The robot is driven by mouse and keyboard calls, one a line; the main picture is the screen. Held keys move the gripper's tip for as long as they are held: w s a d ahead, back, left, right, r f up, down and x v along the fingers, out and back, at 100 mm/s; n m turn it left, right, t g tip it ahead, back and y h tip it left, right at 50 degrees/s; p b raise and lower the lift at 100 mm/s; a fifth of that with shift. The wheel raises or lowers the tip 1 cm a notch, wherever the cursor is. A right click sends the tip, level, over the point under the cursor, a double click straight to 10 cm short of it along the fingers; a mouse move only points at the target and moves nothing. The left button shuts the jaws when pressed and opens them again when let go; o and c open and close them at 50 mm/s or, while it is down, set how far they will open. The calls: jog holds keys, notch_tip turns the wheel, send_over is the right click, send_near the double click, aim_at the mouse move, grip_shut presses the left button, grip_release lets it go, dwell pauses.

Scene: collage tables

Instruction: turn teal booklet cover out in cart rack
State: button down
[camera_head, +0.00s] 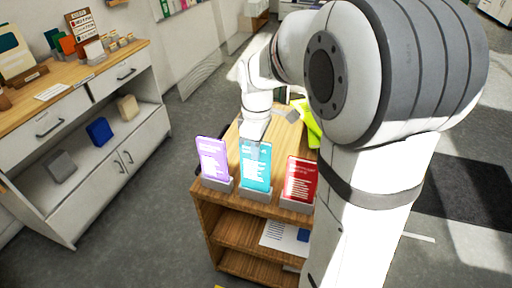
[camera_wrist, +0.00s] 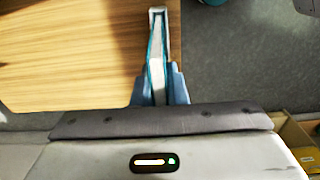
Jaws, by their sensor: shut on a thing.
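The teal booklet (camera_head: 256,168) stands upright at the middle of the cart's front edge, between a purple booklet (camera_head: 213,158) and a red booklet (camera_head: 300,180). Its visible face has pale print; I cannot tell whether this is the cover. Its lower edge is at a grey holder (camera_head: 255,195); I cannot tell whether it is fully seated. My gripper (camera_head: 257,143) is shut on its top from above. In the wrist view the teal booklet (camera_wrist: 157,50) shows edge-on, with pale pages between teal covers, between my gripper's blue-grey fingers (camera_wrist: 160,88).
The wooden cart (camera_head: 228,212) has lower shelves with a printed sheet (camera_head: 285,238). A white cabinet (camera_head: 50,130) with a wooden top stands to the left. Grey floor (camera_head: 150,215) lies between them.

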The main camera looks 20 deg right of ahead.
jog(key=shift+f, duration=0.1)
jog(key=shift+f+b, duration=0.9)
jog(key=shift+f, duration=0.35)
jog(key=c, duration=1.4)
grip_release()
jog(key=shift+o, duration=0.2)
jog(key=shift+r, duration=0.1)
notch_tip(320, 180, up, 8)
jog(key=shift+f, duration=0.15)
